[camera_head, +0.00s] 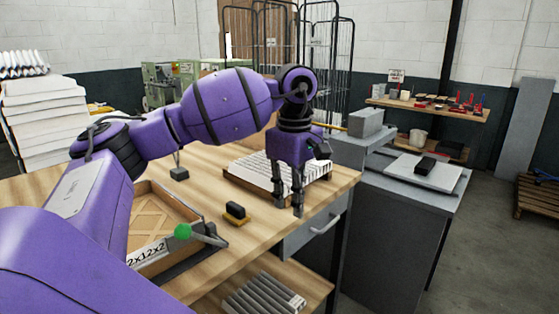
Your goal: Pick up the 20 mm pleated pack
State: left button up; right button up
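A white pleated pack (250,172) lies flat on the wooden bench, partly hidden behind my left gripper. My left gripper (287,206) points down at the front of this pack, its two fingers apart with nothing seen between them. Whether the fingertips touch the pack or the bench I cannot tell. A grey pleated pack (262,296) lies on the lower shelf, with a small label at its right end. No thickness marking is readable on either pack. My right gripper is not in view.
A grey cabinet with a scale (424,171) stands to the right.

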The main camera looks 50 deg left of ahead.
aim_at(256, 169)
jog(key=i+j, duration=0.2)
jog(key=j, duration=0.2)
jog(key=i+j, duration=0.2)
jog(key=j, duration=0.2)
jog(key=i+j, duration=0.2)
jog(key=j, duration=0.2)
jog(key=i+j, duration=0.25)
jog(key=j, duration=0.15)
